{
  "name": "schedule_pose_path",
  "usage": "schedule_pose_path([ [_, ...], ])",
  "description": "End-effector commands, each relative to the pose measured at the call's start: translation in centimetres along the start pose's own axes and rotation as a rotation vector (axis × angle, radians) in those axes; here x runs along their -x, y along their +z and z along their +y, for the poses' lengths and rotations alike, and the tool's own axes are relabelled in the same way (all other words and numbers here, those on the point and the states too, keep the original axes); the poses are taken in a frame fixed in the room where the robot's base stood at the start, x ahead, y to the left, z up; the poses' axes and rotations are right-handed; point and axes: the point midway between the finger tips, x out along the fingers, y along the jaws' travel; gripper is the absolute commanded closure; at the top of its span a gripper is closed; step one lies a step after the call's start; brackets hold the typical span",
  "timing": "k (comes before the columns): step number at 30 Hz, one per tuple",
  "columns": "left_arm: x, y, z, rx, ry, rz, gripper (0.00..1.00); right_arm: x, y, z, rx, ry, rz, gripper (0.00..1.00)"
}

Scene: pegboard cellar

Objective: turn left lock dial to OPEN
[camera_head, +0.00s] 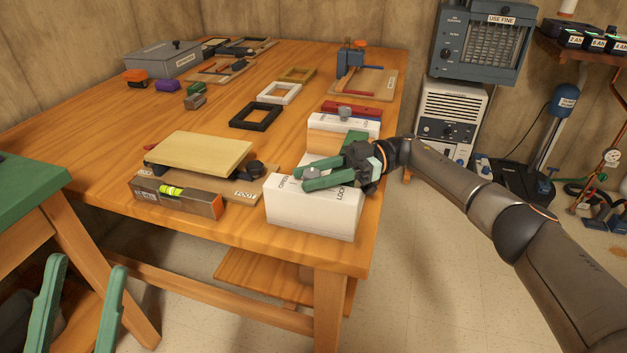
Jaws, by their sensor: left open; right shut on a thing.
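A white block (305,212) stands at the near right corner of the wooden table, with dark lettering on top that reads LOCK on the right and seems to read OPEN on the left. My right gripper (309,174) reaches over it from the right, its green fingers shut around a small grey dial (311,173). The fingers hide most of the dial, so its pointing direction cannot be told. A second white block (344,125) stands behind with a small grey piece on top. My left gripper (90,263) is open and empty at bottom left, away from the table top.
A wooden board with a LOOSE label (240,190), a yellowish slab (198,153) and a spirit level (176,197) lie left of the white block. Black (255,116) and white (279,93) frames lie further back. A green-topped bench (25,185) stands at left.

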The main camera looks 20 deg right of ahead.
Motion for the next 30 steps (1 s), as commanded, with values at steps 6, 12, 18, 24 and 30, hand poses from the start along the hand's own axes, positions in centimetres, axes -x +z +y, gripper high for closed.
schedule_pose_path([
  [6, 0.20, 0.25, 0.13, 0.006, 0.000, -0.003, 0.50, -0.36, 0.05, -0.05, -0.001, -0.016, 0.002, 1.00],
  [12, 0.19, 0.26, 0.12, 0.007, 0.000, -0.004, 0.50, -0.39, 0.03, -0.07, -0.001, -0.018, 0.002, 1.00],
  [18, 0.19, 0.27, 0.12, 0.007, 0.000, -0.004, 0.50, -0.41, 0.05, -0.08, -0.001, -0.018, 0.001, 0.58],
  [24, 0.19, 0.28, 0.13, 0.007, 0.000, -0.005, 0.50, -0.24, 0.04, -0.06, -0.001, -0.015, 0.001, 0.35],
  [30, 0.19, 0.28, 0.13, 0.007, 0.000, -0.005, 0.50, -0.14, 0.03, -0.04, 0.000, -0.013, 0.000, 0.31],
])
